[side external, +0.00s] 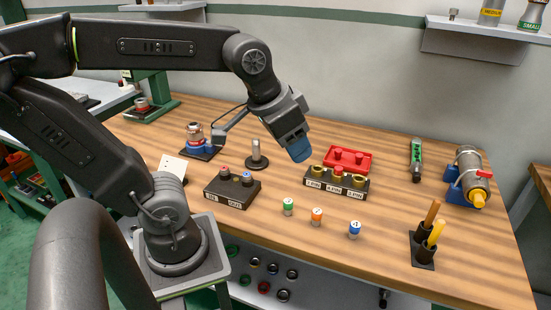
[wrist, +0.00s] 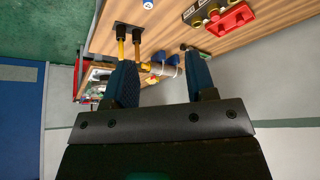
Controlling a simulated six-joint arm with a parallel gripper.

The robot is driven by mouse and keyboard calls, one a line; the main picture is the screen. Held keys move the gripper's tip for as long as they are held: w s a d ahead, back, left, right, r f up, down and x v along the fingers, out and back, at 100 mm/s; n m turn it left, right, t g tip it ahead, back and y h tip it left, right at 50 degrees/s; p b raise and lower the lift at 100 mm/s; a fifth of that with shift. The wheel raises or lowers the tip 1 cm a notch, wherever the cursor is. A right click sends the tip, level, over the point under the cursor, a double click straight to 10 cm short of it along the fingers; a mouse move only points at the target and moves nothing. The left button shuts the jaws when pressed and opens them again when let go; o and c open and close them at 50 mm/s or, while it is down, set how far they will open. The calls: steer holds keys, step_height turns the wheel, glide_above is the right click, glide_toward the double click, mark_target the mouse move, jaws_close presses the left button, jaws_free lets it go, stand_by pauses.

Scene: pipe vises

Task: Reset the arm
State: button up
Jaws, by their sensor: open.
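My gripper (side external: 299,152) hangs in the air above the middle of the wooden bench (side external: 400,250), tilted, with a blue fingertip showing. In the wrist view my gripper (wrist: 160,62) has its two blue fingers spread apart with nothing held between them. My arm reaches in from the left, bent at the elbow. The gripper is apart from the objects on the bench as far as I can see.
A black block with brass fittings (side external: 338,182) and a red holder (side external: 348,158) stand near the gripper. Small labelled cylinders (side external: 317,216) stand in front. A dark block (side external: 232,190) is left; a pipe in a blue vise (side external: 468,180) and a tool holder (side external: 423,250) are right.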

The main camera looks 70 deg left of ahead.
steer(key=s+f, duration=0.1)
steer(key=s+d+f, duration=0.1)
steer(key=s, duration=0.1)
steer(key=shift+s+f, duration=0.2)
steer(key=shift+s, duration=0.1)
